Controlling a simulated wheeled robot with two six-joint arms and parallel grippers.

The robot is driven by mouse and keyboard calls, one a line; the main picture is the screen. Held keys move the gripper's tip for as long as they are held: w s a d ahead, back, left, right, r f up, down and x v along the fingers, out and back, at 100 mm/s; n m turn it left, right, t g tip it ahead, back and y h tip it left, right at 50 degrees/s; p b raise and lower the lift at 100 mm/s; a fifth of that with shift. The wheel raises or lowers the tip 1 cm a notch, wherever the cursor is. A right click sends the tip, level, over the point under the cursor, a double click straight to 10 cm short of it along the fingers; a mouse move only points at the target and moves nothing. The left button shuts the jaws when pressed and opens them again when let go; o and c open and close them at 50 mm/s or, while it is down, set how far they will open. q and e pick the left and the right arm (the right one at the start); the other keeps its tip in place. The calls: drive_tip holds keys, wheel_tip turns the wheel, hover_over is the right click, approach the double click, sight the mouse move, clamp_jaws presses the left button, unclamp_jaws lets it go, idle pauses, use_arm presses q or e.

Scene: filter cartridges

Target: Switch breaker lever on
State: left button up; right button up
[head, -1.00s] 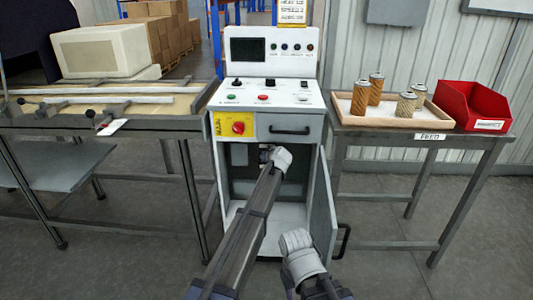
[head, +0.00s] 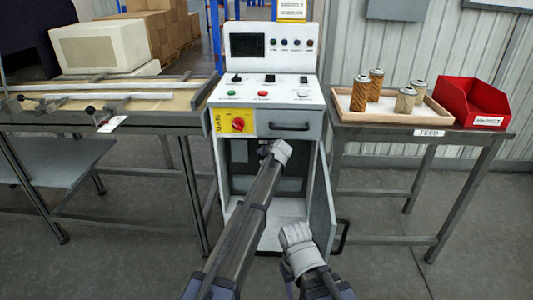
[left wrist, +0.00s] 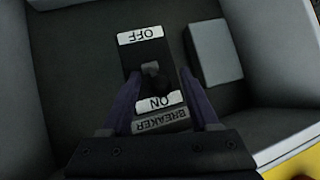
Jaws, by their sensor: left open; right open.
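The breaker lever (left wrist: 150,70) is a small grey knob on a dark switch plate in the left wrist view. The OFF label (left wrist: 141,36) is at the top and the ON label (left wrist: 159,101) at the bottom, both upside down. I cannot tell which way the lever leans. My left gripper (left wrist: 160,80) is open, with its fingers on either side of the switch near the ON end and no clear contact. In the head view my left arm reaches into the open cabinet (head: 312,118), hiding the switch. My right arm is low in front of the cabinet; its fingers are not distinct.
The cabinet door (head: 322,205) hangs open at the right. A yellow panel with a red knob (head: 238,124) is above the opening. A right table holds a tray (head: 436,115) of cartridges and a red bin (head: 470,101). A left bench (head: 60,118) carries rails.

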use_arm(q)
drive_tip(key=shift+s, duration=0.1)
drive_tip(key=p+v, duration=0.4)
drive_tip(key=v, duration=0.3)
drive_tip(key=shift+s+r, duration=0.2)
drive_tip(key=shift+s, duration=0.05)
drive_tip(key=s+a+f+g, duration=0.25)
drive_tip(key=s+a, duration=0.25)
drive_tip(key=s, duration=0.4)
drive_tip(key=s+a+f+g, duration=0.25)
drive_tip(key=s+a, duration=0.25)
drive_tip(key=s, duration=0.4)
drive_tip(key=s+a+f+m+g+h, duration=0.1)
drive_tip(key=s+f+g+h, duration=0.1)
drive_tip(key=s, duration=1)
drive_tip(key=s+a+f+g+h, duration=0.2)
drive_tip(key=s+f+g, duration=0.1)
drive_tip(key=s, duration=0.9)
drive_tip(key=s+d+r+m+p, duration=0.1)
drive_tip(key=d+r+p, duration=0.2)
drive_tip(key=r+p, duration=0.5)
drive_tip(key=s+d+r+m+y+p, duration=0.1)
drive_tip(key=d+r+p, duration=0.3)
drive_tip(key=r+p, duration=0.4)
drive_tip(key=s+d+r+m+p, duration=0.1)
drive_tip(key=s+d+r+p, duration=0.2)
drive_tip(key=r+p, duration=0.5)
drive_tip(key=shift+s+d+m+g+y, duration=0.15)
drive_tip(key=shift+d+m+g+y, duration=0.2)
drive_tip(key=shift+d, duration=0.2)
